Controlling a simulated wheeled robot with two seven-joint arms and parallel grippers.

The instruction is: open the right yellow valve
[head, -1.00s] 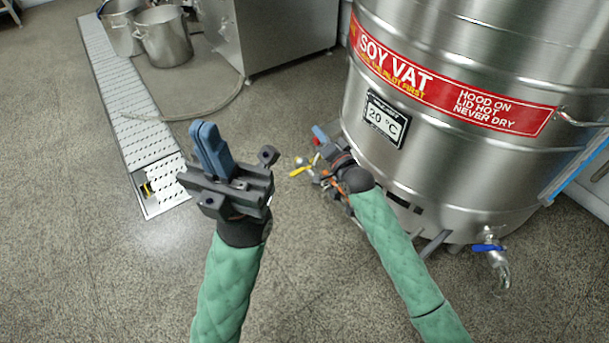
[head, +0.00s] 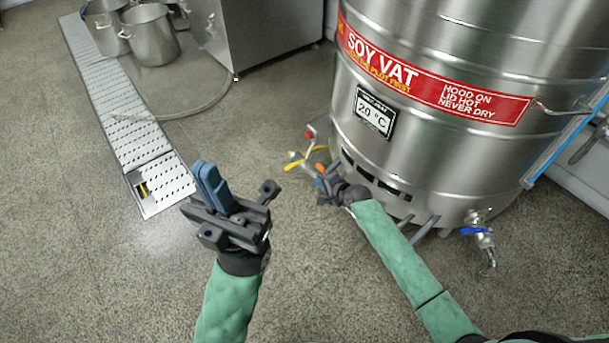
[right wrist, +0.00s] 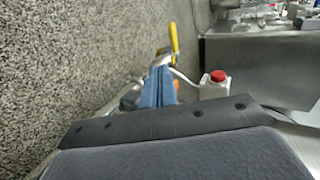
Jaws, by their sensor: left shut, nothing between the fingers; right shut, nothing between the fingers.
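Yellow valve parts show low at the left foot of the soy vat in the head view: a yellow handle (head: 294,166) and a thinner yellow piece just right of it. I cannot tell whether these are two valves or which is the right one. In the right wrist view a yellow handle (right wrist: 174,38) stands just beyond the fingertips. My right gripper (head: 321,172) is beside these parts, its blue fingers (right wrist: 158,84) shut and empty; contact with the handle cannot be told. My left gripper (head: 207,177) is shut and empty above open floor.
The steel soy vat (head: 440,150) fills the right side. A red button on a white box (right wrist: 214,86) sits close right of the right fingers. A blue-handled tap (head: 478,231) is at the vat's lower right. A floor drain (head: 128,135) and pots (head: 150,40) are left.

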